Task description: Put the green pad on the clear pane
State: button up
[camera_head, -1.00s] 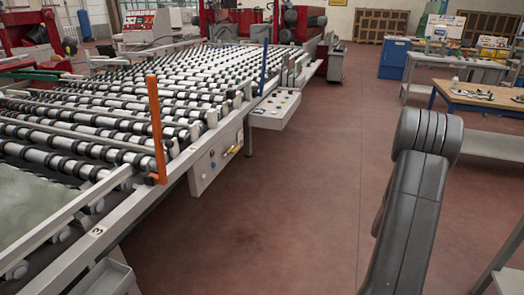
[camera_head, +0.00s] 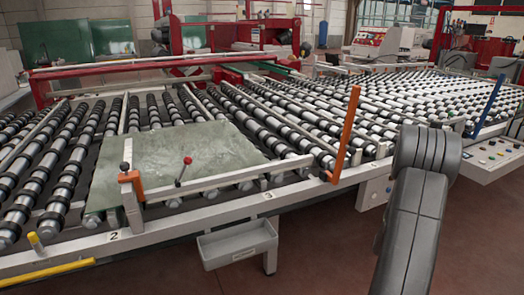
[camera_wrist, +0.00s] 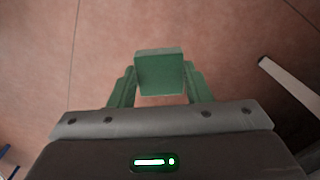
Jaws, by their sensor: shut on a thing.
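The green pad (camera_wrist: 159,72) shows in the wrist view as a small green block. My gripper (camera_wrist: 159,84) is shut on it, with one green finger on each side, above the reddish floor. The clear pane (camera_head: 180,158) lies flat on the roller conveyor in the head view, left of the middle, and looks greenish and see-through. My gripper and the pad are not in the head view; only a grey link of my arm shows there at the right. The pad is apart from the pane.
The roller conveyor (camera_head: 300,128) fills much of the head view. A grey bin (camera_head: 238,246) hangs below. Open floor lies at the lower right.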

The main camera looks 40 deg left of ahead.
aim_at(171, 157)
jog(key=u, duration=1.55)
